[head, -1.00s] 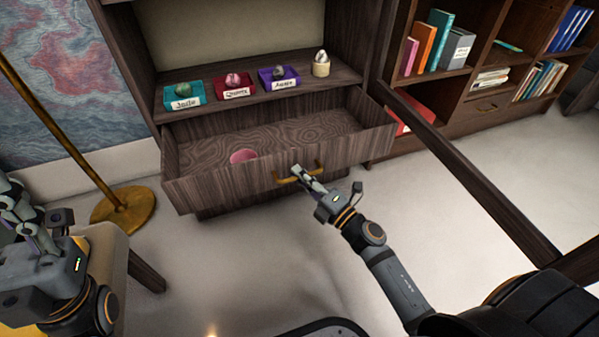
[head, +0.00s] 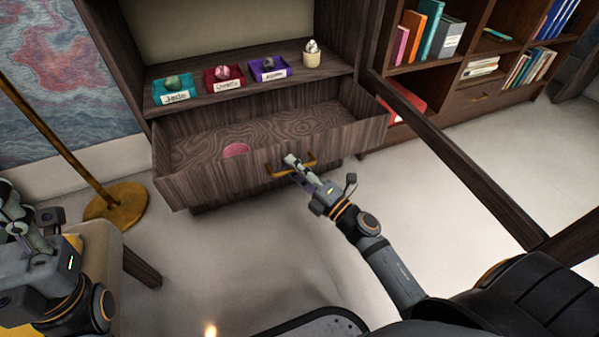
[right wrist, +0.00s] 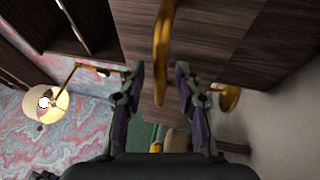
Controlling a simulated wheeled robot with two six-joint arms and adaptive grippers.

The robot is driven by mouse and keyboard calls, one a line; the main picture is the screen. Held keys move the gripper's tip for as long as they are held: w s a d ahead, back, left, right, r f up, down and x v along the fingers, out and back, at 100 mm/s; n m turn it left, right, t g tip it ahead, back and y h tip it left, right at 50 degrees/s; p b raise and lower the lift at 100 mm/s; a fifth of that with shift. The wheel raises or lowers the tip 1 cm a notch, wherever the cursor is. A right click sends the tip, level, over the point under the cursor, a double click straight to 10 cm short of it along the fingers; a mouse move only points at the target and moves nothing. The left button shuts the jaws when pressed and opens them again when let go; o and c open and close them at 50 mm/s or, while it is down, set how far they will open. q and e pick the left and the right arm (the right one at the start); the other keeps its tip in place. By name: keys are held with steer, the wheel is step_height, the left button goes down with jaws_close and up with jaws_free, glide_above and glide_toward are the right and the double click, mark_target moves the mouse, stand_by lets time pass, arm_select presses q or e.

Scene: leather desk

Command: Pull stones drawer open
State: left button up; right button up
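The dark wooden stones drawer (head: 214,183) stands pulled out from the cabinet, below the shelf. A pink round thing (head: 236,150) shows inside it. Its brass handle (head: 308,164) is on the front face. In the right wrist view the handle (right wrist: 163,50) runs between the two fingers (right wrist: 160,82), which stand apart with gaps on both sides. My left gripper (head: 14,215) is at the left edge, far from the drawer; its fingers are partly cut off and unclear.
A brass lamp base (head: 118,205) and a chair seat (head: 108,255) are at left. Floor before the drawer is clear.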

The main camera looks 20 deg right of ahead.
steer(key=v, duration=1.2)
steer(key=shift+f, duration=0.1)
